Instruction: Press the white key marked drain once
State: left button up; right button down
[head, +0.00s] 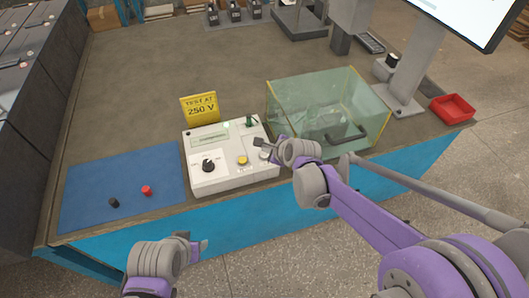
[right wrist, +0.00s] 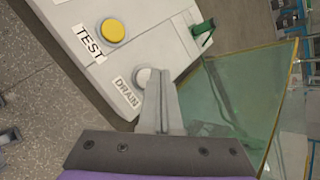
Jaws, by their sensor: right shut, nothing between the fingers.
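The white tester box (head: 226,178) stands near the table's front edge. Its round white drain key (right wrist: 143,73) sits beside the printed DRAIN label (right wrist: 126,93), with the yellow TEST key (right wrist: 112,31) farther along the panel. My right gripper (head: 261,143) is shut and empty over the right part of the box. In the right wrist view its fingertips (right wrist: 161,78) overlap the right side of the drain key and hide part of it. I cannot tell whether they touch it. My left gripper (head: 199,246) hangs in front of the table, away from the box; its jaw opening is unclear.
A clear, yellow-edged guard box (head: 350,100) stands close right of the tester. A black knob (head: 208,164), a green lever (head: 250,121) and a yellow 250 V sign (head: 200,108) are also near. A blue mat (head: 100,180) lies left; a red tray (head: 453,108) sits right.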

jog(key=shift+r, duration=0.1)
notch_tip(320, 180, up, 5)
jog(key=p, duration=0.3)
dwell(0.4)
dwell(0.7)
jog(key=s+d+r+n+g+h+p, duration=0.1)
jog(key=s+d+n, duration=0.4)
jog(key=s+n, duration=0.2)
jog(key=s+d+r+n+h+p, duration=0.1)
jog(key=s+d+n, duration=0.5)
jog(key=s, duration=0.6)
jog(key=s+d+r+n+g+h+p, duration=0.1)
jog(key=s+d+n+h+p, duration=0.1)
jog(key=s+d+n, duration=0.3)
jog(key=s+n+p, duration=0.1)
jog(key=s+n, duration=0.2)
jog(key=s, duration=0.1)
jog(key=shift+s+d+r+g+h, duration=0.15)
jog(key=shift+d+r+g+h, duration=0.15)
jog(key=shift+d, duration=0.1)
